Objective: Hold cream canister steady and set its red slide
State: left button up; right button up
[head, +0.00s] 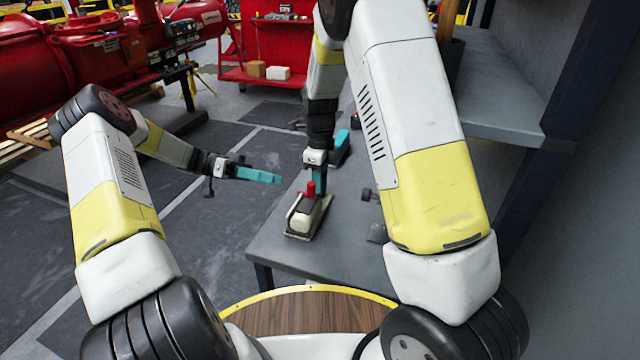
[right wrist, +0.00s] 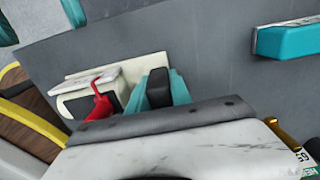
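The cream canister (head: 302,219) lies on a flat base on the grey bench, near its front left edge. Its red slide (head: 311,188) stands up at the top. In the right wrist view the canister (right wrist: 72,97) and red slide (right wrist: 101,102) are at left. My right gripper (head: 319,178) points down just behind the red slide; its teal fingers (right wrist: 158,90) show beside the canister with a dark piece between them. Whether they grip it is unclear. My left gripper (head: 262,175) is left of the canister, apart from it, beyond the bench edge; its teal fingers are seen side-on.
A teal block (head: 341,149) lies farther back on the grey bench (head: 290,257); it also shows in the right wrist view (right wrist: 285,42). Small dark parts (head: 377,232) lie right of the canister. A grey shelf (head: 500,110) stands at right. Open floor lies left of the bench.

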aim_at(314, 189)
pick_arm(q)
jog(key=shift+d, duration=0.1)
jog(key=shift+c, duration=0.9)
jog(key=m+g, duration=0.1)
jog(key=m, duration=0.1)
jog(key=d+m+y, duration=0.1)
jog(key=m, duration=0.1)
jog(key=d+m+g, duration=0.1)
jog(key=m, duration=0.1)
jog(key=shift+w+d+r+g, duration=0.1)
jog(key=shift+w+d+g, duration=0.15)
jog(key=shift+w+g, duration=0.05)
jog(key=m, duration=0.2)
jog(key=d+m+g+y, duration=0.1)
jog(key=shift+w+m, duration=0.1)
jog(key=shift+m, duration=0.3)
jog(key=shift+d+m, duration=0.25)
jog(key=shift+m, duration=0.05)
jog(key=x, duration=1.1)
jog(key=shift+s+d, duration=0.2)
jog(key=shift+s, duration=0.15)
grip_shut()
jog(key=shift+a, duration=0.1)
